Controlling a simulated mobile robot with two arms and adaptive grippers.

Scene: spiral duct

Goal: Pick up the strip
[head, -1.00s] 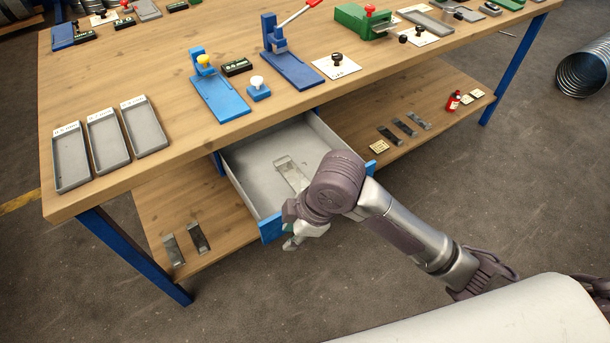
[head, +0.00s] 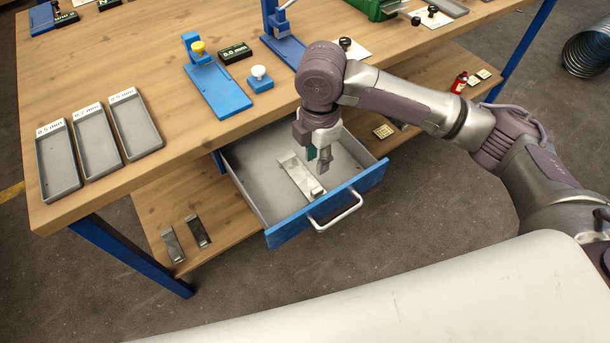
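A pale metal strip (head: 298,176) lies flat on the floor of the open drawer (head: 251,184) under the workbench. My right gripper (head: 324,168) points down over the drawer, close above the right side of the strip. I cannot tell whether it touches the strip, and the gap between its fingers is too small to make out. Two more metal strips (head: 172,244) lie on the lower shelf at the left. My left gripper is not in view.
The blue drawer front with its handle (head: 336,212) stands out toward me. The bench top (head: 170,70) overhangs the drawer's back. Three grey labelled trays (head: 95,140) sit on the bench at left. A blue press and gauges (head: 218,90) stand behind.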

